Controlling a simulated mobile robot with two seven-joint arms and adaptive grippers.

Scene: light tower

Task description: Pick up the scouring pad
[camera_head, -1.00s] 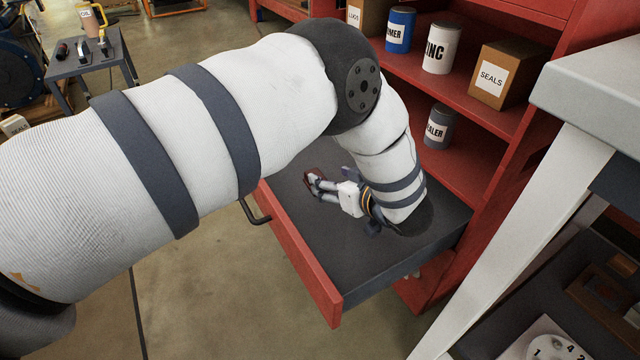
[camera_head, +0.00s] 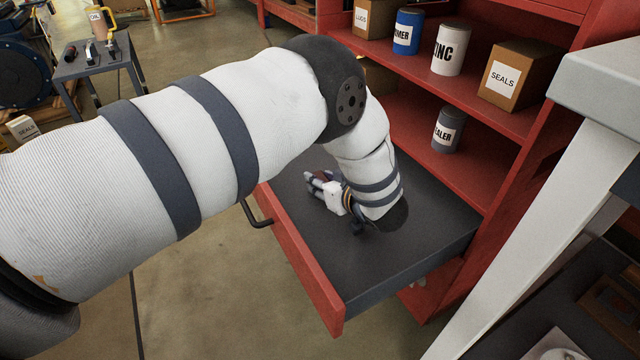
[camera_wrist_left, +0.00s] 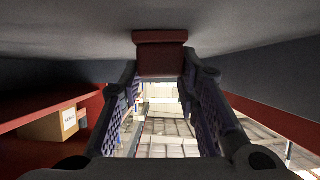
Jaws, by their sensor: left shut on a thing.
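The scouring pad is a small dark red block between the fingertips of my left gripper in the left wrist view (camera_wrist_left: 160,54). In the head view only a little of the pad (camera_head: 322,175) shows beside the fingers. My left gripper (camera_head: 316,182) is shut on the pad, low over the dark floor of the pulled-out red drawer (camera_head: 410,262). I cannot tell whether the pad touches the drawer floor. My left forearm hides part of the drawer. My right gripper is not in view.
Red shelves (camera_head: 475,170) rise behind the drawer, holding cans and boxes, among them a dark sealer can (camera_head: 447,130) and a seals box (camera_head: 514,76). A white-legged bench (camera_head: 540,200) stands at right. The drawer's front part is bare.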

